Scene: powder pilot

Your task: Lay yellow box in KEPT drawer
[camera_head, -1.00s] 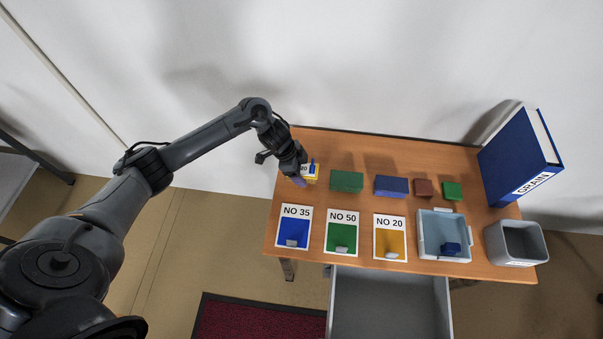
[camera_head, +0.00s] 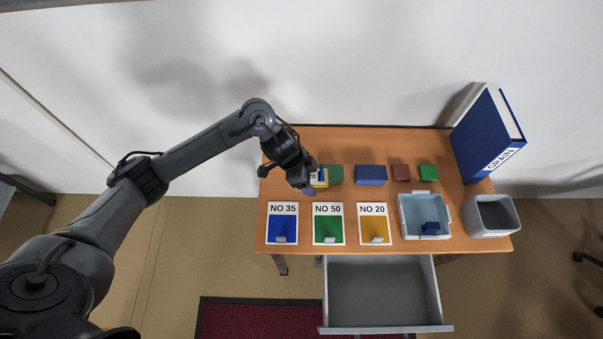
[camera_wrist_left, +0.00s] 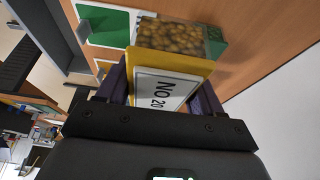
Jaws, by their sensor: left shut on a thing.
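The yellow box (camera_head: 320,178) is at the back left of the table, mostly hidden by my left gripper (camera_head: 307,188) in the head view. No KEPT marking is readable. My right gripper is not in view.
A green box (camera_head: 335,174), a blue box (camera_head: 371,175) and smaller brown (camera_head: 401,173) and green (camera_head: 428,172) boxes line the back. NO 35, NO 50 and NO 20 cards (camera_head: 374,209) lie in front. A light-blue tray (camera_head: 403,228), a grey bin (camera_head: 491,233) and a GRAIN binder (camera_head: 487,135) stand right.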

